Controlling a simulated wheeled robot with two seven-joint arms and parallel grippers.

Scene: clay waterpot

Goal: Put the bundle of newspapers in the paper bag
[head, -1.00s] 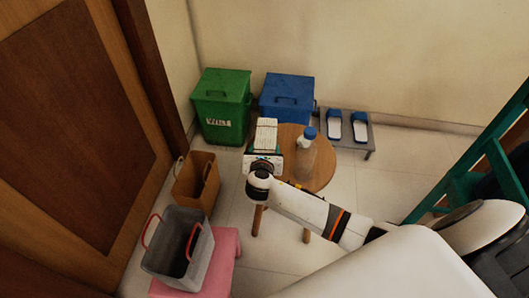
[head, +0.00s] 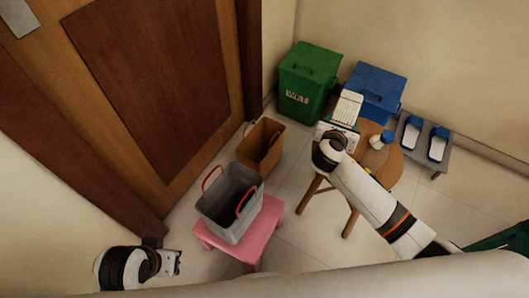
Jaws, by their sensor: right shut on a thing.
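The bundle of newspapers (head: 347,106) is a pale, layered stack. My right gripper (head: 338,128) is shut on its near end and holds it over the left part of the round wooden table; whether the bundle touches the tabletop is hard to tell. The paper bag (head: 251,151) is brown and open at the top. It stands on the floor left of the table, below and left of the bundle in the picture. My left gripper (head: 174,262) is at the lower left, away from the bag and bundle; its jaws are too small to read.
A grey basket (head: 218,215) with red handles stands on a pink stool (head: 262,229) just in front of the bag. The round table (head: 388,169) carries a blue-capped bottle (head: 380,145). Green (head: 308,85) and blue (head: 375,91) bins stand behind. A wooden door is left.

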